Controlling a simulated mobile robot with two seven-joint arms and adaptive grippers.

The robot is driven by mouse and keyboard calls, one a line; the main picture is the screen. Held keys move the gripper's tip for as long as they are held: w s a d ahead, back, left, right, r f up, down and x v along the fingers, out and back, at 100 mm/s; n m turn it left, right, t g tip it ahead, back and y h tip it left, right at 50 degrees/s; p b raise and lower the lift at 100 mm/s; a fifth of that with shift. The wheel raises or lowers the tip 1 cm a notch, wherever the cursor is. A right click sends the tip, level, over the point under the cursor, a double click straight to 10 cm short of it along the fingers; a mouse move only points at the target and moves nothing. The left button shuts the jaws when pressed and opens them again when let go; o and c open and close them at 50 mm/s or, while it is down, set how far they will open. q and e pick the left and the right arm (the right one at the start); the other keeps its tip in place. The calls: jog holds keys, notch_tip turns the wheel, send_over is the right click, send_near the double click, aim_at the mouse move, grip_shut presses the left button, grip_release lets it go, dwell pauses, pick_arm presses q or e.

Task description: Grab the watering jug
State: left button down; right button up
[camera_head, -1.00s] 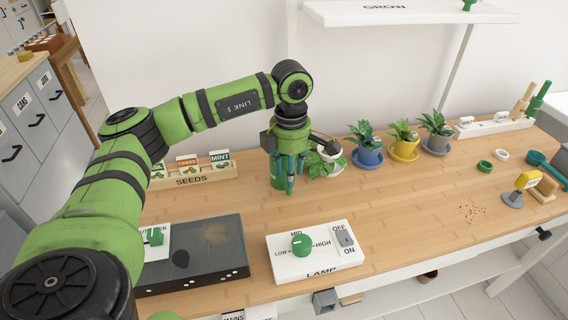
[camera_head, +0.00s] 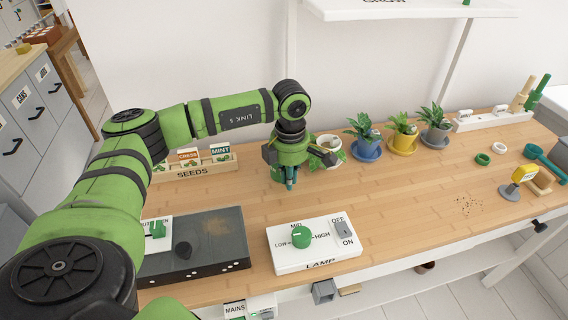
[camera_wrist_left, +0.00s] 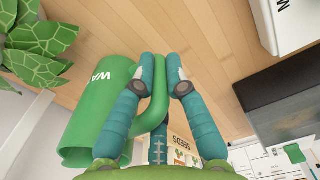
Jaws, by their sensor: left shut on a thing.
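The watering jug is a green cylinder with white lettering, partly cut to "WA", and a looped green handle. In the left wrist view the jug (camera_wrist_left: 92,115) is at the left. My left gripper (camera_wrist_left: 162,80) has its teal fingers closed around the handle, beside the jug's body. In the head view the left gripper (camera_head: 290,181) points down at the desk behind the lamp panel and hides most of the jug (camera_head: 276,173). I cannot tell whether the jug touches the desk. My right gripper is not in view.
A white-potted leafy plant (camera_head: 328,148) stands close right of the gripper. The seed box (camera_head: 195,173) is to its left. The lamp panel (camera_head: 314,248) and a dark tray (camera_head: 205,262) are in front. A blue-potted plant (camera_head: 366,150) stands further right. Clear desk lies right of centre.

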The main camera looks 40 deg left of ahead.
pick_arm(q)
jog(key=shift+r, duration=0.15)
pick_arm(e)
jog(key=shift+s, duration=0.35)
